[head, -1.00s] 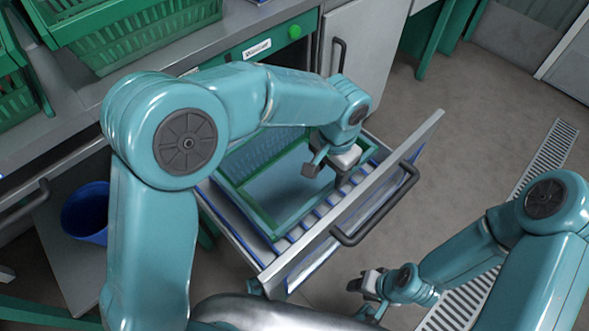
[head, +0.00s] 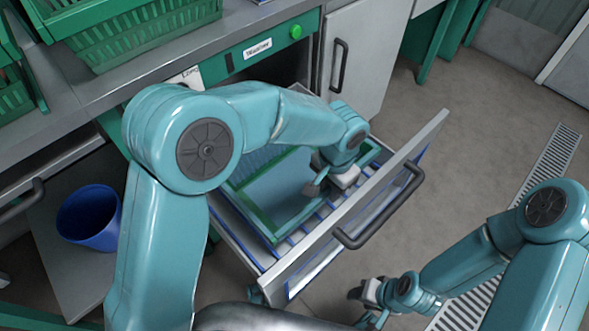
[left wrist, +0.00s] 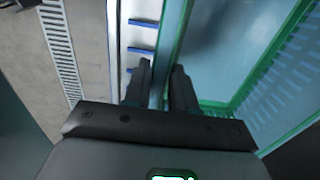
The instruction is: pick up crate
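The green crate (head: 248,217) sits in the pulled-out drawer, and its pale blue bottom shows empty. My left arm hides part of it. My left gripper (head: 324,182) is low at the crate's right side, by the drawer front. In the left wrist view, the fingers of the left gripper (left wrist: 160,88) are apart, one on each side of the crate's green rim (left wrist: 178,38). A gap shows between fingers and rim. My right gripper (head: 368,302) hangs at the lower middle, outside the drawer and away from the crate; its fingers are too small to read.
The drawer front (head: 350,205) with its dark handle (head: 385,205) stands out into the aisle. A blue bucket (head: 90,217) stands at the left. A green basket (head: 135,38) stands on the bench. The floor at right is clear, with a drain grate (head: 557,150).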

